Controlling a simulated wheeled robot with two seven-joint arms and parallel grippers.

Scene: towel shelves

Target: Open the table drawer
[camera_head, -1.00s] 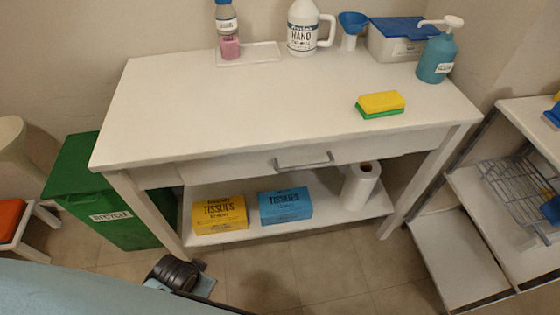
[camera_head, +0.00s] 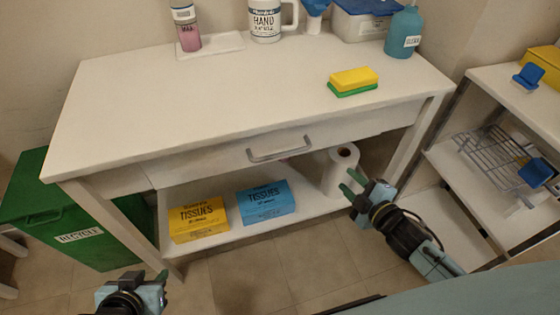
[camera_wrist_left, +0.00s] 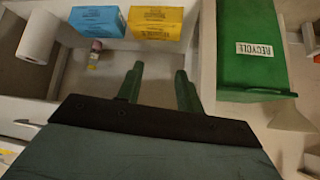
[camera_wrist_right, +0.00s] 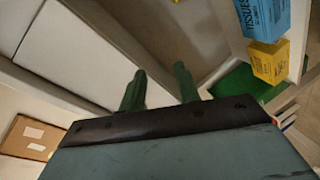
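The white table (camera_head: 230,95) has a shallow drawer (camera_head: 210,166) under its top. The drawer front sits flush and looks closed. A grey bar handle (camera_head: 280,149) is on its middle. My right gripper (camera_head: 350,183) is right of and below the handle, by the paper roll and apart from the handle. Its fingers stand apart and empty in the right wrist view (camera_wrist_right: 160,88). My left gripper (camera_head: 148,277) is low at the left, below the table's front left leg. Its fingers are apart and empty in the left wrist view (camera_wrist_left: 158,85).
The lower shelf (camera_head: 300,210) holds a yellow tissue box (camera_head: 198,219), a blue tissue box (camera_head: 266,203) and a paper roll (camera_head: 341,170). A green recycle bin (camera_head: 75,235) stands left; a rack shelf (camera_head: 455,170) stands right. A sponge (camera_head: 353,82) and bottles are on the tabletop.

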